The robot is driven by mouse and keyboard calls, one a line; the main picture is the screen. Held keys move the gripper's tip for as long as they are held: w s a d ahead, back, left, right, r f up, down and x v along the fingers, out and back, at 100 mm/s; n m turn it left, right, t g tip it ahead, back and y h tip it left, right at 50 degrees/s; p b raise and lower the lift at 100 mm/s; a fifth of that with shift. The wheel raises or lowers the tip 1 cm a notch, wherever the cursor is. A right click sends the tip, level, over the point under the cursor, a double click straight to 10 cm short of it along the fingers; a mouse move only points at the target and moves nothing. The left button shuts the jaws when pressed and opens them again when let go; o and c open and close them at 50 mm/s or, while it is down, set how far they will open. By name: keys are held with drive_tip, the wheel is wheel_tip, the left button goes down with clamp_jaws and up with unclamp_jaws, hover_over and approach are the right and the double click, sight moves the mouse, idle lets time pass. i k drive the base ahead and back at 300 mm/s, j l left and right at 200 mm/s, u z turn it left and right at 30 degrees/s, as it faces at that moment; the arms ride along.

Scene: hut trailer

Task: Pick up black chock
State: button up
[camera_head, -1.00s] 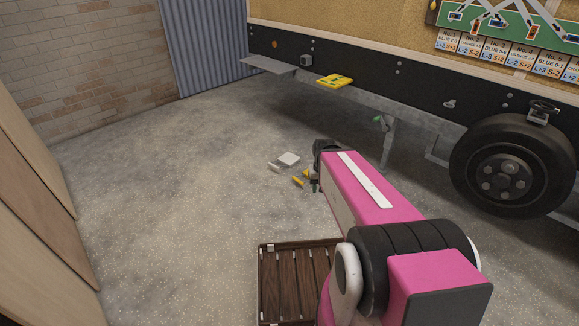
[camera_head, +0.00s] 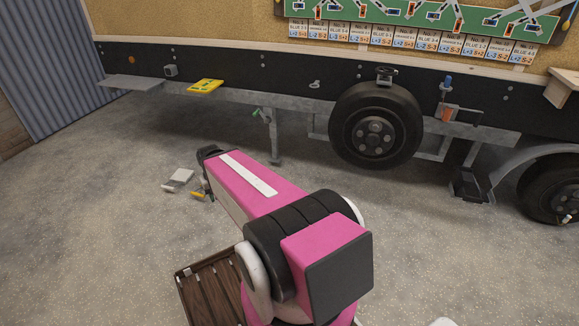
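My gripper (camera_head: 197,193) hangs low over the concrete floor at the far end of my pink arm, left of centre. A yellow fingertip shows, but my arm hides much of the gripper, so its opening cannot be made out. No black chock can be identified for certain. A small dark object (camera_head: 386,74) sits at the trailer's black side rail just above the near tyre. Another dark, blocky shape (camera_head: 468,186) is low under the trailer, left of the right-hand wheel. My gripper is well to the left of both and touches neither.
The trailer's black side rail (camera_head: 240,92) runs across the back, with a near wheel (camera_head: 375,125) and a second wheel (camera_head: 552,188) at right. A slatted wooden crate (camera_head: 208,292) is at lower left.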

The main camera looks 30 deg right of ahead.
sight(466, 187)
drive_tip(key=k+j+z, duration=0.1)
drive_tip(key=k+j, duration=0.25)
drive_tip(key=k, duration=0.15)
drive_tip(key=z, duration=2.6)
drive_tip(key=i+l, duration=0.25)
drive_tip(key=i, duration=0.2)
drive_tip(key=i+l, duration=0.2)
drive_tip(key=i, duration=0.2)
drive_tip(key=i+l+z, duration=0.1)
drive_tip(key=i+l, duration=0.15)
drive_tip(key=i, duration=0.2)
drive_tip(key=i+l, duration=0.2)
drive_tip(key=i, duration=0.25)
